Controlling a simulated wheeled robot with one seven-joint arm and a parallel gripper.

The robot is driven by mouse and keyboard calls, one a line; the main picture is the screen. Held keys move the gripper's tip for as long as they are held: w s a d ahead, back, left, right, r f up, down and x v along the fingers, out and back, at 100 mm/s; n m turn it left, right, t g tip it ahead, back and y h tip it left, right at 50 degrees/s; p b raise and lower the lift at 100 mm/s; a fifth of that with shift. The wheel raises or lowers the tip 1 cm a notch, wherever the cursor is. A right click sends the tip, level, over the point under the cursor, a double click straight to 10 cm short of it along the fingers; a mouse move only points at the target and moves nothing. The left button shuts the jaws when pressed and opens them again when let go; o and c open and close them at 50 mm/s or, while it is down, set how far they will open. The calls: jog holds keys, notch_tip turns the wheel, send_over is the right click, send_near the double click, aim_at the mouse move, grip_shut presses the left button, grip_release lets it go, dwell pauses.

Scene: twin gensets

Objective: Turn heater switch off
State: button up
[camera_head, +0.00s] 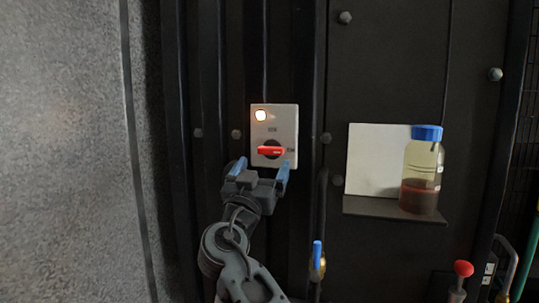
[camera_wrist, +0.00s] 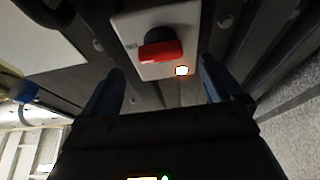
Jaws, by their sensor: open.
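The heater switch is a red handle (camera_head: 270,151) on a dark round base, set on a pale plate (camera_head: 287,113) on the dark wall. The handle lies horizontal in the head view. In the wrist view the red handle (camera_wrist: 161,52) and the lamp (camera_wrist: 182,71) show beyond the fingers. My gripper (camera_head: 262,170) is open and empty just below the handle, its blue fingers spread wide and pointing at the plate. I see no contact with the handle. Small labels on the plate are too small to read surely.
To the right, a shelf (camera_head: 394,209) holds a blue-capped bottle (camera_head: 421,170) of dark liquid before a white panel (camera_head: 372,150). A blue-handled valve (camera_head: 317,255) and a red knob (camera_head: 463,268) are lower right. Wall ribs and bolts surround the plate.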

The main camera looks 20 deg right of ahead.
aim_at(269, 154)
jog(key=shift+p+x, duration=0.55)
jog(key=shift+x, duration=2.25)
jog(key=shift+c, duration=0.2)
jog(key=c, duration=1)
